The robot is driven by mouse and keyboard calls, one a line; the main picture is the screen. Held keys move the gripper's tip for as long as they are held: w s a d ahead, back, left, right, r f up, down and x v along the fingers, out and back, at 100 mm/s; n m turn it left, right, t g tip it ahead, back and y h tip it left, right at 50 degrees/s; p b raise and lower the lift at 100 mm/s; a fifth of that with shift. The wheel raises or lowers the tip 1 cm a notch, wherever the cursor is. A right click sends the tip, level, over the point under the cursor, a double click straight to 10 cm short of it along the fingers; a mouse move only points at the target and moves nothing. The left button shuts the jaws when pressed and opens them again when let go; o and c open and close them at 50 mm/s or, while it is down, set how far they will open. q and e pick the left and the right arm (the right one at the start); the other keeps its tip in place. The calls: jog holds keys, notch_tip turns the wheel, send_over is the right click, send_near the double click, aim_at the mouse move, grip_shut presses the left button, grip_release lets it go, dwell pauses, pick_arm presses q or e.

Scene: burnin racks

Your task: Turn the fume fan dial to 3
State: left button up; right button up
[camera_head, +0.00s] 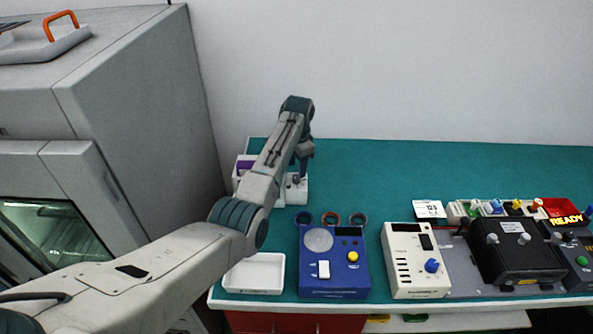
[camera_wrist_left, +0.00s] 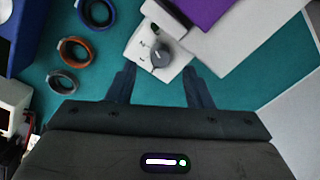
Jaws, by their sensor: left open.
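The fume fan dial (camera_wrist_left: 160,57) is a dark grey round knob on a small white box (camera_wrist_left: 137,48). Small marks surround the knob, but I cannot read them or the setting. In the head view the white box (camera_head: 298,197) stands near the back left of the bench, partly hidden by my left arm. My left gripper (camera_wrist_left: 161,86) is open above the box, its two fingers apart on either side of the space just below the dial in the wrist picture. It holds nothing. In the head view my left gripper (camera_head: 303,168) points down over the box. My right gripper does not show.
A white unit with a purple top (camera_wrist_left: 203,12) adjoins the box. Three rings (camera_head: 330,218) lie in front of it. A white tray (camera_head: 255,273), a blue device (camera_head: 335,277) and a white device (camera_head: 415,262) line the front. The green bench top (camera_head: 400,170) is clear behind.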

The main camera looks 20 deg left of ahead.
aim_at(296, 176)
pick_arm(q)
jog(key=shift+a+f+p, duration=0.1)
jog(key=shift+f+p, duration=0.2)
jog(key=shift+f, duration=1.85)
jog(key=c, duration=1)
jog(key=shift+r+m+p, duration=0.15)
jog(key=shift+m+p, duration=0.4)
jog(key=shift+m, duration=1.05)
jog(key=o, duration=1)
